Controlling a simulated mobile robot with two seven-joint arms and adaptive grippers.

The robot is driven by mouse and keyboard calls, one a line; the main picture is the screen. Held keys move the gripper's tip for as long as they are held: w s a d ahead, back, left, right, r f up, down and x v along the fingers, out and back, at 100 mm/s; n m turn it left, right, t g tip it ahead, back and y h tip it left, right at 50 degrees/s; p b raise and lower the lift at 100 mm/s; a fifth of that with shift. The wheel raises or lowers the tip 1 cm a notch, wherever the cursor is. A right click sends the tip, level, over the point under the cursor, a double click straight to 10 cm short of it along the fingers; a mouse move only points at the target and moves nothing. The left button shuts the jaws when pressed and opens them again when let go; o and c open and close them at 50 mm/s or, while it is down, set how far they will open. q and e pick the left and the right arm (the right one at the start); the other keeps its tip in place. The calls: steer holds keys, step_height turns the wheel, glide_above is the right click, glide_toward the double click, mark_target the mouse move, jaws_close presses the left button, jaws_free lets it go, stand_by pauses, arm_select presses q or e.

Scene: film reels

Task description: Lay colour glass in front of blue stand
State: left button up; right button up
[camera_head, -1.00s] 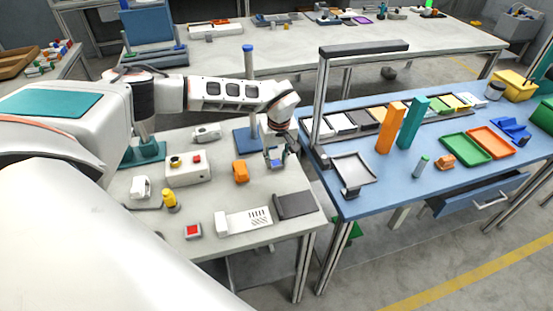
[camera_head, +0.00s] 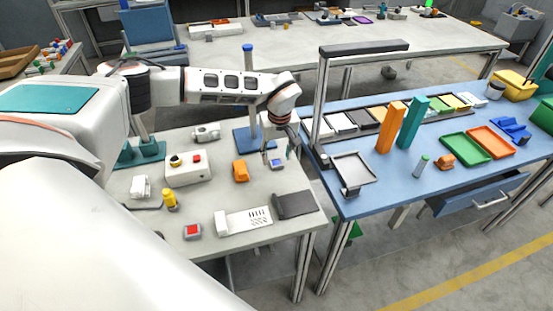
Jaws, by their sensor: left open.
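The blue stand (camera_head: 241,139) is a flat blue base with a tall blue-capped post, on the pale table. A small blue piece with a pale edge (camera_head: 277,163), which looks like the colour glass, is on the table in front and to the right of the stand's base. My left gripper (camera_head: 278,154) is open, with its dark fingers on either side of or just above this piece. I cannot tell whether a finger touches it. My right gripper is not in view.
An orange piece (camera_head: 240,171), a white control box (camera_head: 188,169) and a dark flat pad (camera_head: 295,205) are nearby on the pale table. The blue table (camera_head: 365,203) on the right carries a metal frame, trays and upright blocks.

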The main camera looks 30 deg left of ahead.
arm_select(q)
step_height(320, 180, up, 10)
steer(key=s+d, duration=0.1)
steer(key=shift+f, duration=0.15)
steer(key=shift+d, duration=0.1)
stand_by(0.4)
